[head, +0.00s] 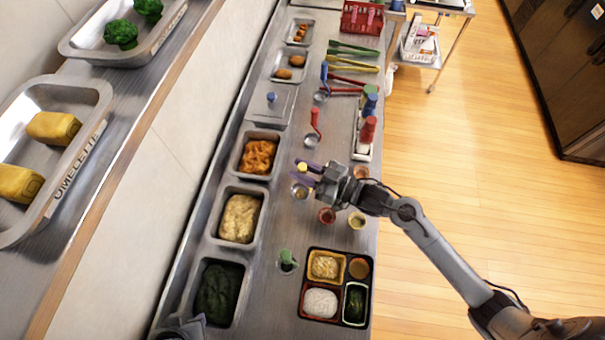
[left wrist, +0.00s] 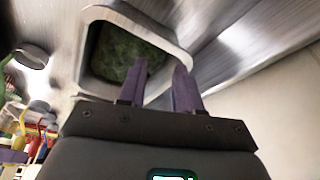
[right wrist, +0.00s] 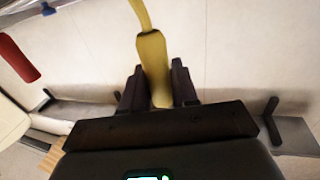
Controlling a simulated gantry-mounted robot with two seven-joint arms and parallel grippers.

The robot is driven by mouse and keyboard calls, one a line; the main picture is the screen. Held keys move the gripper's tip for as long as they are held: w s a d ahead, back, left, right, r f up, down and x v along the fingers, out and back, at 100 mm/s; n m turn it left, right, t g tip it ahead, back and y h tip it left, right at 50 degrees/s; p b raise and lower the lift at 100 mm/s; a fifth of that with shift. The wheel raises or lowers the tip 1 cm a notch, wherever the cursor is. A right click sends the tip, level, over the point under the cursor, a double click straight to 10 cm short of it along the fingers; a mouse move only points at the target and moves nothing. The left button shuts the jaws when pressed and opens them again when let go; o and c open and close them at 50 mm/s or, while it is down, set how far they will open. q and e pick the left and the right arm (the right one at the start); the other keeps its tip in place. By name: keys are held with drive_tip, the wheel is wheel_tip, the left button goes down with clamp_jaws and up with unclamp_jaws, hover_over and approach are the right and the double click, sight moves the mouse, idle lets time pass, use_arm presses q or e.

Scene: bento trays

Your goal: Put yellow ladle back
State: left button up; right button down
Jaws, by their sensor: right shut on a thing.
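The yellow ladle (head: 302,167) is upright in the head view, its round bowl low at or just above the counter; I cannot tell whether it touches. My right gripper (head: 309,173) is shut on its handle. In the right wrist view the yellow handle (right wrist: 152,55) sits between the two dark fingers (right wrist: 155,88). My left gripper (left wrist: 160,85) is open and empty above the tray of dark green food (left wrist: 120,50). In the head view only a bit of it shows at the bottom edge.
The red ladle (head: 315,120) and blue ladle (head: 324,72) stand farther back, the green ladle (head: 287,257) nearer. Small sauce cups (head: 326,215) and a bento tray (head: 337,250) lie in front. Food trays (head: 238,216) line the left.

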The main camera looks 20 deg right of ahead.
use_arm(q)
drive_tip(key=shift+d+f, duration=0.1)
drive_tip(key=shift+f, duration=0.05)
use_arm(e)
drive_tip(key=shift+f, duration=1.25)
use_arm(q)
drive_tip(key=shift+f, duration=0.1)
use_arm(e)
drive_tip(key=shift+f, duration=0.15)
drive_tip(key=c, duration=0.9)
unclamp_jaws()
drive_tip(key=shift+o, duration=0.2)
